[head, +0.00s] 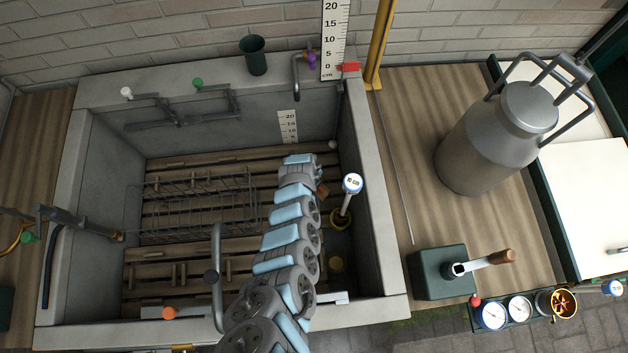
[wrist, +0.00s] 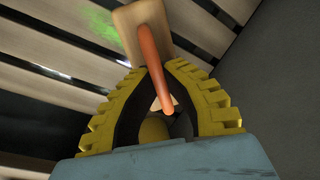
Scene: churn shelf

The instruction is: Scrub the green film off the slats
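In the wrist view my gripper (wrist: 160,70) has its yellow ribbed fingers closed around the orange handle of a scrubbing brush (wrist: 153,40). The brush's pale wooden block (wrist: 137,28) lies over the pale slats (wrist: 55,45), and I cannot tell whether it touches them. A patch of green film (wrist: 98,20) shows on a slat just left of the block. In the head view the slats (head: 190,215) line the floor of a grey stone trough. My arm reaches into the trough's right side and hides my fingers there. No green film is discernible in that view.
A wire rack (head: 195,205) stands in the trough, left of my arm. A metal churn (head: 495,135) stands on the right counter. A tap (head: 297,75) overhangs the back.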

